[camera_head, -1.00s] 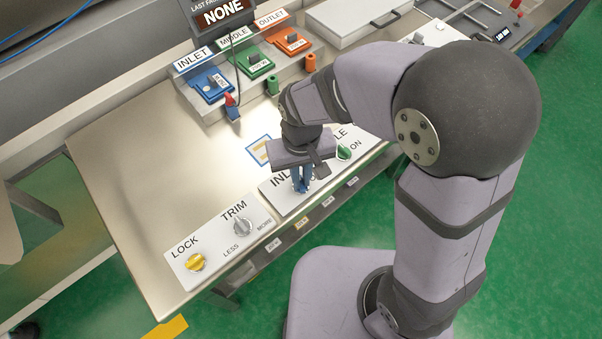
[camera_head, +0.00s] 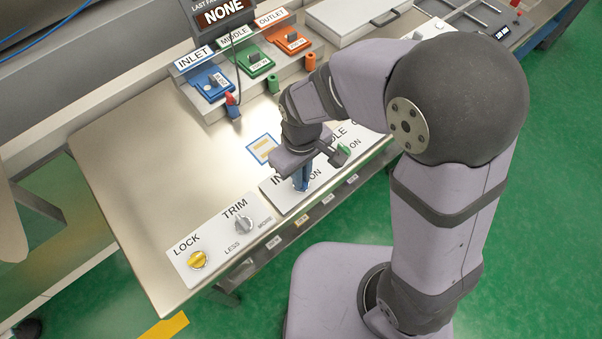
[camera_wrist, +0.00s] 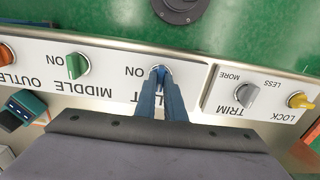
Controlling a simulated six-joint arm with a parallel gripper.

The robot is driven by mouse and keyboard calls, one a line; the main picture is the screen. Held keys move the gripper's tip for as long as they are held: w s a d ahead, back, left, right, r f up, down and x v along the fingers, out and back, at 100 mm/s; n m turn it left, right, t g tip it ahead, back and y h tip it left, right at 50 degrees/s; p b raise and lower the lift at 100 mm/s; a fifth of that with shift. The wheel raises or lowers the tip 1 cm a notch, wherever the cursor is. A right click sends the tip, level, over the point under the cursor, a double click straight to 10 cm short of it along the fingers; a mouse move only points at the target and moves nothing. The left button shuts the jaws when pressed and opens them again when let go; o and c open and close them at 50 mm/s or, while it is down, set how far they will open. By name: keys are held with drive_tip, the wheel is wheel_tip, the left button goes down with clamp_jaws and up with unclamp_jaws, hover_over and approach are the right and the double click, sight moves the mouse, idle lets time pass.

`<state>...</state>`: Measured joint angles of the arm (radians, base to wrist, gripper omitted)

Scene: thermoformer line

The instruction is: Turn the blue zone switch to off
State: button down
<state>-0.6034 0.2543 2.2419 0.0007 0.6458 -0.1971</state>
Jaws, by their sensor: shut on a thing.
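The blue zone switch (camera_wrist: 161,70) is on the white panel under the INLET label, with ON printed beside it. In the wrist view my gripper (camera_wrist: 160,78) is shut on its knob, and the fingers hide most of it. In the head view my gripper (camera_head: 301,184) points down at the panel from above. The fingers hide the blue knob there, and the exact angle of its pointer cannot be told.
The green MIDDLE switch (camera_wrist: 77,66) is beside it, with an orange one (camera_wrist: 7,54) farther along. On the other side are the grey TRIM knob (camera_head: 243,224) and yellow LOCK knob (camera_head: 197,260). Blue, green and orange units stand behind; the metal tabletop (camera_head: 150,160) has free room.

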drive_tip(key=c, duration=1.8)
unclamp_jaws()
drive_tip(key=shift+c, duration=0.2)
drive_tip(key=shift+r, duration=0.1)
drive_tip(key=shift+r+b, duration=0.8)
drive_tip(key=shift+r, duration=2.8)
drive_tip(key=shift+w, duration=0.1)
